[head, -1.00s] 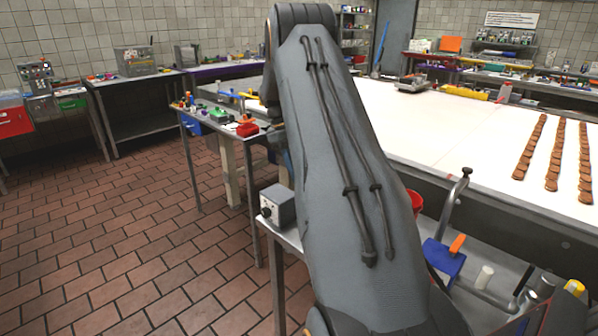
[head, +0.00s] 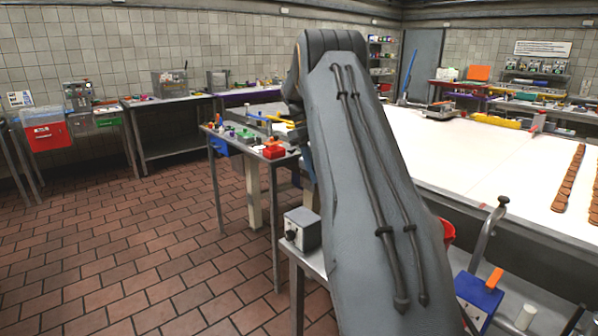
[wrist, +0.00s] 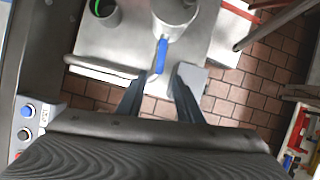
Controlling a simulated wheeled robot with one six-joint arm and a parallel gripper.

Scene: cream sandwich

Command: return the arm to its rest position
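My grey arm rises from the bottom centre of the head view to a bent joint at the upper middle; my gripper is hidden there. In the wrist view, my gripper (wrist: 160,76) points down with its two dark fingers apart and nothing between them. Beyond the fingertips is a metal surface (wrist: 120,42) with a metal vessel that has a blue handle (wrist: 161,55). The handle appears in line with the gap, below the fingers. A grey cup with a green rim (wrist: 104,12) is to its left.
The large white-topped table (head: 470,150) with rows of brown biscuits (head: 567,180) is to the right. A small side table holds a red box (head: 274,152). A grey box (head: 302,228) stands close to my arm. The brick floor (head: 130,260) at left is clear.

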